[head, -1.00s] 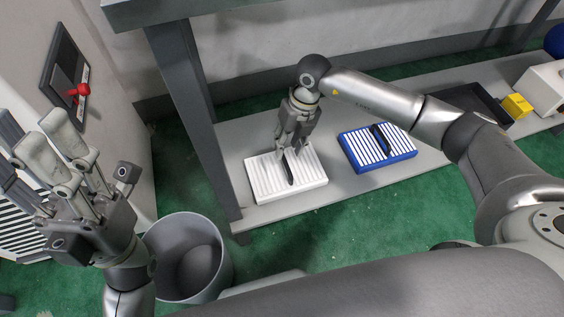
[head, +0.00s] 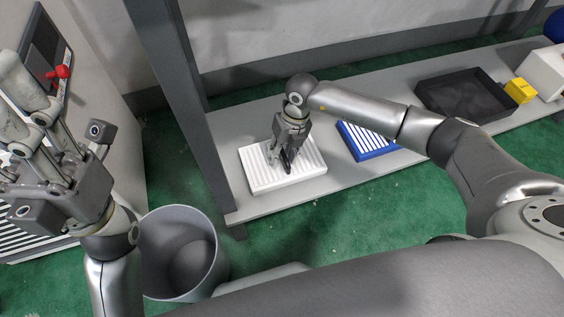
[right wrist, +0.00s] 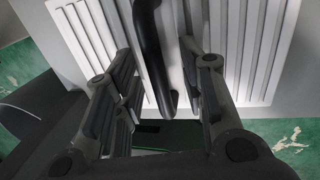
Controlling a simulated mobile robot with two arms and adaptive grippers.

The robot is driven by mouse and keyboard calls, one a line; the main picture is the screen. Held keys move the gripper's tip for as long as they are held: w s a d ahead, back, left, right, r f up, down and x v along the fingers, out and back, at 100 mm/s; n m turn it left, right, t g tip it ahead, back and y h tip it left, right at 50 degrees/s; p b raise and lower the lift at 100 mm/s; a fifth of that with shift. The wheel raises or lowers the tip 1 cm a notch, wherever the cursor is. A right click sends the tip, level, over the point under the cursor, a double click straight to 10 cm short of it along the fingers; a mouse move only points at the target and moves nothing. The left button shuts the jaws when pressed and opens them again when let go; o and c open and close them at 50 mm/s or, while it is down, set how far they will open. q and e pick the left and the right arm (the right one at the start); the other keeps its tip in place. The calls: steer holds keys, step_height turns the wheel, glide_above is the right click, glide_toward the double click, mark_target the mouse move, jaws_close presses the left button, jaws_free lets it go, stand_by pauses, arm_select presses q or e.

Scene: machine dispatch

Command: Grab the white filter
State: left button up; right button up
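The white filter (head: 258,178) lies flat on the grey low shelf, its ribbed face up with a black handle across it. It also fills the top of the right wrist view (right wrist: 250,45). My right gripper (head: 281,160) is down over the filter at its handle. In the right wrist view the two fingers (right wrist: 165,85) stand apart, one on each side of the black handle (right wrist: 151,50), with gaps showing. My left gripper (head: 18,105) is raised at the left, its fingers apart and empty, partly cut off by the picture edge.
A blue filter (head: 370,150) lies to the right on the same shelf (head: 225,130), partly behind my right arm. Further right are a black tray (head: 465,95) and a yellow block (head: 519,91). A grey bin (head: 180,250) stands on the floor, and a dark post (head: 165,60) rises near the shelf's left end.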

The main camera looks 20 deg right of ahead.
steer(key=shift+c, duration=0.2)
jaws_close()
steer(key=shift+r, duration=0.1)
